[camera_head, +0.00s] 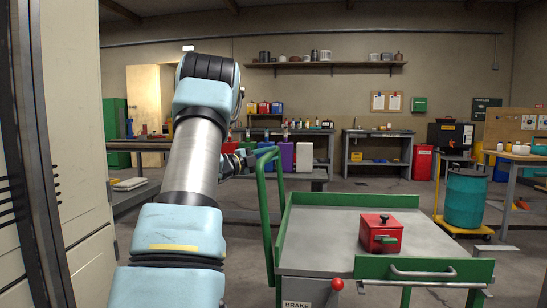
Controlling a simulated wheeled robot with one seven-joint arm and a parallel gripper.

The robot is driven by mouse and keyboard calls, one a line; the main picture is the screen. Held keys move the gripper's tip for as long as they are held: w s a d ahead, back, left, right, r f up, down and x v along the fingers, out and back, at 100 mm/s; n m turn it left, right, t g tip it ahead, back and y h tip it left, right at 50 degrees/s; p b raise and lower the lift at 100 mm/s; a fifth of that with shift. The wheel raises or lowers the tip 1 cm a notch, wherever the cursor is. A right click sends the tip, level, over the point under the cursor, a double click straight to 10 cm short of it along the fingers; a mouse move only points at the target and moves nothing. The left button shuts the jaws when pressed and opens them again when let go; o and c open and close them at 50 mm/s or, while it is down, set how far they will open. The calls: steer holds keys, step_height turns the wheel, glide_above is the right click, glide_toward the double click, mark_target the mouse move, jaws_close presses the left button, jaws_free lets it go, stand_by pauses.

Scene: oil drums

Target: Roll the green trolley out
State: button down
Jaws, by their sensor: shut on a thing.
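The green trolley (318,240) stands in front of me, right of my arm, with a grey top and green raised edges. Its green push handle (264,205) rises at its left side. My gripper (247,157) is shut on the upper part of this handle; the arm partly hides the fingers. A red metal box (381,234) with a dark knob sits on the trolley top. A lever with a red ball knob (337,285) stands at the trolley's near side, beside a label reading BRAKE (297,305). The wheels are out of view.
A tall pale cabinet (80,150) stands close on the left. A teal drum (466,198) stands on a yellow dolly (463,230) to the right. Workbenches line the back wall. Bare concrete floor (520,265) shows to the right of the trolley.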

steer(key=c, duration=0.7)
jaws_free()
steer(key=shift+o, duration=0.2)
steer(key=b+v, duration=0.1)
steer(key=v, duration=0.9)
steer(key=shift+s+a, duration=0.2)
steer(key=shift+a, duration=0.1)
steer(key=shift+f, duration=0.1)
